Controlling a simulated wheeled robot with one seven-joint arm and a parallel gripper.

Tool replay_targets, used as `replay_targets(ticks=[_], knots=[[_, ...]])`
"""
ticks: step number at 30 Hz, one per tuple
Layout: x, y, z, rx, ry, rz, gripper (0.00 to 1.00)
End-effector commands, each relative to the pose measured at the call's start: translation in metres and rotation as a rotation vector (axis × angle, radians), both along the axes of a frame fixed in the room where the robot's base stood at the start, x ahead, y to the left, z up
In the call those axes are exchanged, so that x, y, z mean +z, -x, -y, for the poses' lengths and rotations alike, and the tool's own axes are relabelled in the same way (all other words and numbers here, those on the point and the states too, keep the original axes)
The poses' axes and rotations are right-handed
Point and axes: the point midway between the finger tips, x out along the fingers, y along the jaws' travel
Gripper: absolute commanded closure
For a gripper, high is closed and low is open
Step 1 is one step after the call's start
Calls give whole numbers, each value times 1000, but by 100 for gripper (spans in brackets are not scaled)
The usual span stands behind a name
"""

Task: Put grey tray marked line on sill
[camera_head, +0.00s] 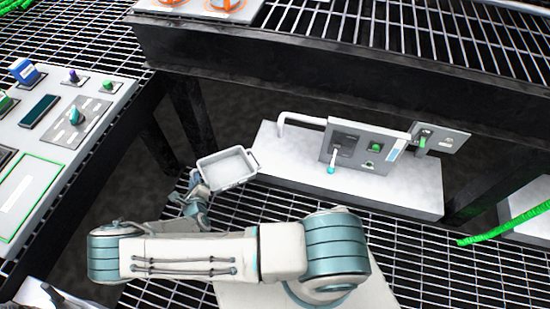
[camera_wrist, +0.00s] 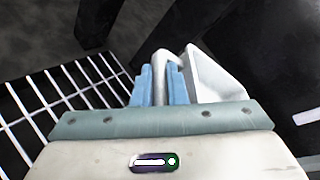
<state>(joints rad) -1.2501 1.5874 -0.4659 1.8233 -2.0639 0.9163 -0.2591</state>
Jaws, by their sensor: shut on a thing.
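A small grey tray (camera_head: 229,168) with a raised rim is in the middle of the head view, and it looks empty. My gripper (camera_head: 200,186) is shut on the tray's left end and holds it over the grating. In the wrist view my gripper's blue fingers (camera_wrist: 160,86) close on a pale edge of the tray (camera_wrist: 212,78). The tray is close to the left end of a white ledge (camera_head: 400,188), which may be the sill; whether they touch I cannot tell. No line mark shows on the tray.
A panel (camera_head: 352,146) with a cyan-tipped lever and a white pipe (camera_head: 300,119) stand on the ledge. A control desk (camera_head: 60,140) is at left. A dark beam (camera_head: 330,85) crosses above. A green hose (camera_head: 505,226) is at right. The ledge's front strip is clear.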

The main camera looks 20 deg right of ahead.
Motion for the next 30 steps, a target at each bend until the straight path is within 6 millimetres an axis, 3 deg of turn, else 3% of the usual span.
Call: replay_targets(ticks=[1,6,13,18,27,30], knots=[[7,-16,30,-62,14,1,100],[6,-49,113,-233,43,-6,100],[3,-69,189,-352,83,-3,100],[-2,-73,213,-385,95,-2,100],[-55,-73,215,-388,95,-1,100],[-64,-73,215,-388,95,-1,100]])
